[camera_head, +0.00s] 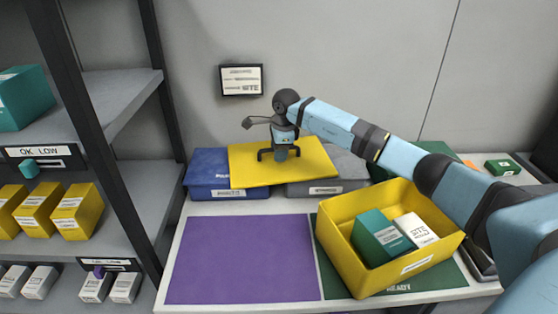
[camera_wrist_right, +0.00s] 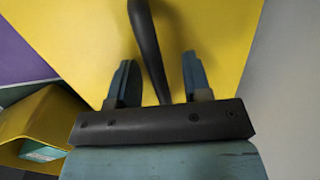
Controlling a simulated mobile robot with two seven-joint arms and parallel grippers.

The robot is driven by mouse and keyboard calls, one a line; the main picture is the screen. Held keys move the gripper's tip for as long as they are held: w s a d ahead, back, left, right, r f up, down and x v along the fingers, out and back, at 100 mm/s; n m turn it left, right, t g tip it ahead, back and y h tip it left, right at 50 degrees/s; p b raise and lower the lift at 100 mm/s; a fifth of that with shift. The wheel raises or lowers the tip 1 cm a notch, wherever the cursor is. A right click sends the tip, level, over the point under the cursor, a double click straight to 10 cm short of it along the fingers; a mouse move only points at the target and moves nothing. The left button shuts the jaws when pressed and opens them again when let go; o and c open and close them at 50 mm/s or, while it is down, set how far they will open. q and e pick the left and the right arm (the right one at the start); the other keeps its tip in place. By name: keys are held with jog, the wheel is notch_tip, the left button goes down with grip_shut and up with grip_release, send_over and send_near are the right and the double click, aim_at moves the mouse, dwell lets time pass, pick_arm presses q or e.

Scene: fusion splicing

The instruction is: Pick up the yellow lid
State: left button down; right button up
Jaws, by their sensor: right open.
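The yellow lid (camera_head: 248,173) is a flat yellow plate lying across the tops of a blue box and a grey box at the back of the table. A black bar-like handle (camera_head: 264,154) stands on it. My right gripper (camera_head: 281,155) is over the lid, pointing down. In the right wrist view the lid (camera_wrist_right: 85,35) fills much of the picture. The two blue fingers of my right gripper (camera_wrist_right: 158,62) are apart, one on each side of the black handle (camera_wrist_right: 146,40). I cannot tell whether either finger touches it. My left gripper is not in view.
The blue box (camera_head: 208,190) and grey box (camera_head: 345,167) stand under the lid. A yellow bin (camera_head: 340,262) with a teal and a white box stands at the front right, below my right arm. A purple mat (camera_head: 240,260) is clear. Shelves (camera_head: 115,95) stand left.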

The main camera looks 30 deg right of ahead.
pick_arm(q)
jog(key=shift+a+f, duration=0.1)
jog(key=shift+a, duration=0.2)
pick_arm(e)
grip_shut()
jog(key=shift+r, duration=0.15)
